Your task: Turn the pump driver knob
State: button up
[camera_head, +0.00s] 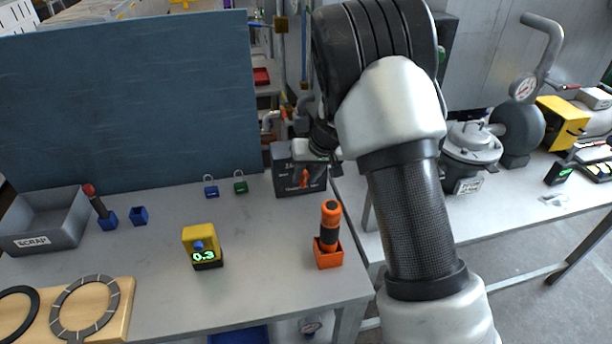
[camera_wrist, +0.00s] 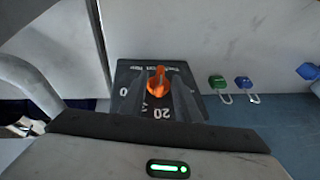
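The pump driver is a dark grey box (camera_head: 288,168) with an orange knob (camera_head: 305,179) on its front, at the back of the bench. In the wrist view its face shows white markings, including "20", and the orange knob (camera_wrist: 157,80) is near the middle. My gripper (camera_head: 321,158) is at the box's upper right in the head view, partly hidden by my arm. In the wrist view the dark fingers of my gripper (camera_wrist: 157,95) are apart, one on each side of the knob. I cannot tell whether they touch it.
Blue (camera_head: 210,187) and green (camera_head: 240,183) padlocks sit left of the box. An orange holder with a tool (camera_head: 328,250) stands in front of it. A yellow gauge reading 0.3 (camera_head: 201,243) and a grey scrap bin (camera_head: 45,222) are further left. A blue panel (camera_head: 130,100) stands behind.

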jog(key=shift+f, duration=0.15)
grip_shut()
jog(key=b, duration=0.3)
jog(key=shift+w+d+f+y, duration=0.15)
jog(key=shift+d+f+y, duration=0.05)
jog(key=shift+f+y, duration=0.2)
jog(key=shift+r+b, duration=0.2)
jog(key=shift+b, duration=0.5)
jog(key=shift+r+y, duration=0.15)
jog(key=shift+y, duration=0.15)
grip_release()
jog(key=p+v, duration=0.1)
jog(key=v, duration=1.6)
jog(key=shift+r, duration=0.25)
